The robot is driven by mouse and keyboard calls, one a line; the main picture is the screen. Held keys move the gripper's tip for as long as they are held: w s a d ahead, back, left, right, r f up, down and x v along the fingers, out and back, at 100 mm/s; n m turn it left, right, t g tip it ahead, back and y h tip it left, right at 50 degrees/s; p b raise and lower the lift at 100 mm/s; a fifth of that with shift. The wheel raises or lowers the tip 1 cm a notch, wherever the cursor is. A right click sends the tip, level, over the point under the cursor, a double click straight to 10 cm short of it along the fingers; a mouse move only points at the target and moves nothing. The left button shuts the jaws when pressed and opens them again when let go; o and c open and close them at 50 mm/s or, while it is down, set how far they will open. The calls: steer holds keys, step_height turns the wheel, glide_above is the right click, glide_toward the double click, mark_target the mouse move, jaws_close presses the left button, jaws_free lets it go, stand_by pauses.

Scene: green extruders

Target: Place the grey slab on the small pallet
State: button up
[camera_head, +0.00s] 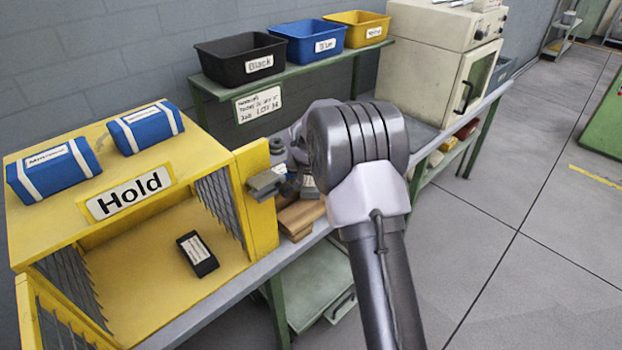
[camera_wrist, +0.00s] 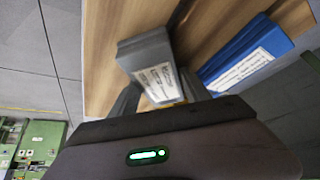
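The grey slab (camera_wrist: 150,65), with a white printed label, sits between the two fingers of my gripper (camera_wrist: 160,96) in the wrist view. The fingers appear closed on its sides. Behind it is a brown wooden surface (camera_wrist: 108,35), which looks like the small pallet. A blue slab (camera_wrist: 250,58) with a white label is at the right on that wood. In the head view, brown wood (camera_head: 300,216) shows on the bench beside the yellow cage. My arm's thick wrist hides much of the gripper and pallet there. I cannot tell whether the slab touches the wood.
A yellow cage (camera_head: 190,150) marked Hold, with an open door (camera_head: 257,190), stands at the left. It holds a black labelled box (camera_head: 197,254); two blue packs (camera_head: 55,172) lie on top. Black (camera_head: 243,60), blue (camera_head: 303,42) and yellow (camera_head: 357,29) bins line the shelf.

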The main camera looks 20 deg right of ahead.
steer(key=o, duration=0.4)
steer(key=shift+c, duration=0.2)
steer(key=shift+r+p, duration=0.3)
steer(key=shift+p, duration=0.05)
steer(key=p+v, duration=0.3)
steer(key=v, duration=0.8)
steer(key=shift+s+r, duration=0.2)
steer(key=shift+r, duration=0.1)
steer(key=shift+a, duration=0.15)
